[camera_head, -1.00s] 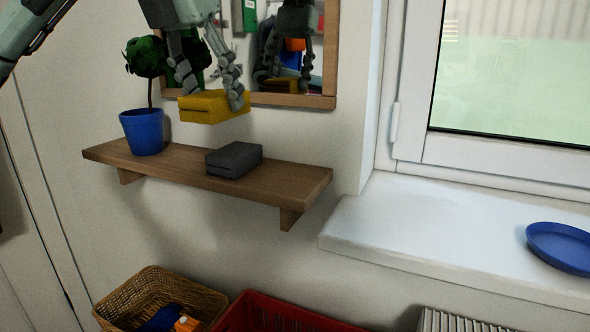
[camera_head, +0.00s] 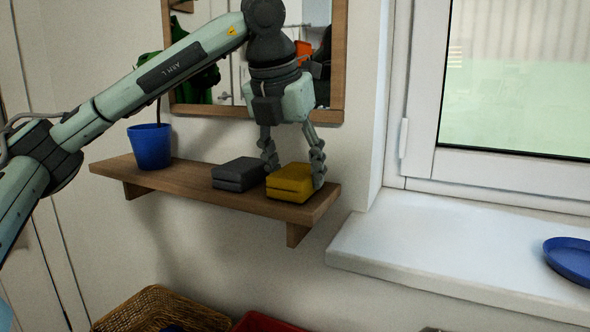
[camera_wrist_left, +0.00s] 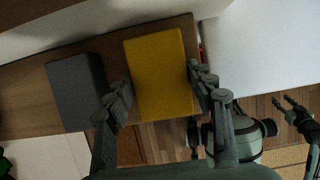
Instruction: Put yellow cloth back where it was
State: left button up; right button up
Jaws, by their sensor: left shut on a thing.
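The yellow cloth (camera_head: 290,182), a folded block, is at the right end of the wooden shelf (camera_head: 200,189), to the right of the folded grey cloth (camera_head: 238,173). My left gripper (camera_head: 295,180) reaches down from above and is shut on the yellow cloth, one finger on each side. The cloth appears to rest on the shelf top. In the left wrist view the yellow cloth (camera_wrist_left: 160,75) lies between the two fingers (camera_wrist_left: 160,92), with the grey cloth (camera_wrist_left: 76,92) to its left. My right gripper is out of the head view; a gripper (camera_wrist_left: 298,112) shows at the right edge of the wrist view, apparently open.
A blue pot (camera_head: 149,147) with a plant stands at the shelf's left end. A wood-framed mirror (camera_head: 338,60) hangs above. A white windowsill (camera_head: 450,240) with a blue plate (camera_head: 570,258) is at right. A wicker basket (camera_head: 150,308) and red crate (camera_head: 262,322) are below.

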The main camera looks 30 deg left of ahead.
pick_arm(q)
jog(key=shift+f, duration=0.1)
jog(key=o, duration=1)
pick_arm(e)
jog(key=shift+r, duration=0.3)
